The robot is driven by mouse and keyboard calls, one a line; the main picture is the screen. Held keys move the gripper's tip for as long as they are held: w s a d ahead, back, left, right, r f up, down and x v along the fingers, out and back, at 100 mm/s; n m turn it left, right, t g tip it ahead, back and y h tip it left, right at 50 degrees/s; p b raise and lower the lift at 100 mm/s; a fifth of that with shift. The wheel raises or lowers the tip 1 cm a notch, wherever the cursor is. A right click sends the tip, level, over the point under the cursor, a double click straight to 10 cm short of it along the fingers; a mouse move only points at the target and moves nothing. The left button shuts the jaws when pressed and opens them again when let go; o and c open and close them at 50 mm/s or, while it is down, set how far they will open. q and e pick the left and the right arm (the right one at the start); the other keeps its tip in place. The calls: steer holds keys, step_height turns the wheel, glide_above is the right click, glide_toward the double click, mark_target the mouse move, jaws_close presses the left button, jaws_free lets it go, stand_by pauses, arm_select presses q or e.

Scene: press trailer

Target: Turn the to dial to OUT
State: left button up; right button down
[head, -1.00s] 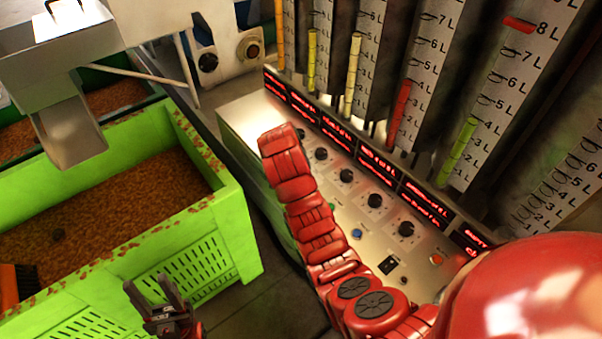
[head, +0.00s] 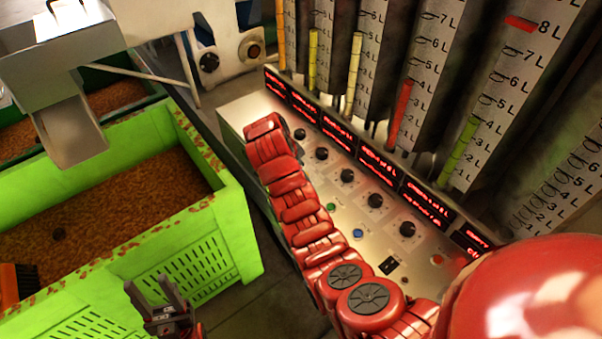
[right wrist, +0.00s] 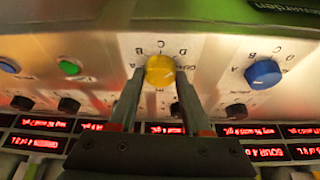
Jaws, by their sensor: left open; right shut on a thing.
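A yellow dial (right wrist: 160,71) sits on the metal control panel in the right wrist view, with letters such as B, C and D around it. My right gripper (right wrist: 160,82) is shut on it, one finger on each side. I cannot read which mark the dial points to. A blue dial (right wrist: 263,74) with similar letters sits to the right. In the head view my red right arm reaches over the panel and hides both dials and the right gripper. My left gripper (head: 151,286) is open and empty at the lower left.
The control panel (head: 330,185) carries black knobs (head: 375,200), a blue button (head: 358,233), a green button (head: 331,207) and red displays (head: 430,205). Graduated litre gauges (head: 425,75) stand behind it. A green bin (head: 240,215) of brown grain stands left, near my left gripper.

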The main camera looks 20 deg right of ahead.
steer(key=shift+f+m+g+b, duration=0.15)
steer(key=shift+m+g+b, duration=0.2)
steer(key=shift+m, duration=0.45)
steer(key=shift+m+g+b, duration=0.25)
steer(key=shift+m+b, duration=0.2)
steer(key=shift+m, duration=0.05)
steer(key=m+b, duration=0.2)
steer(key=b, duration=0.1)
steer(key=m+g+b, duration=0.1)
steer(key=m+b, duration=0.1)
steer(key=b, duration=0.2)
steer(key=shift+w+f+g, duration=0.15)
steer(key=shift+f+g, duration=0.05)
steer(key=shift+g, duration=0.1)
steer(key=shift+r+m+b, duration=0.2)
steer(key=shift+m+b, duration=0.6)
steer(key=shift+b, duration=1.05)
steer(key=shift+c, duration=1.7)
jaws_free()
steer(key=shift+r, duration=0.1)
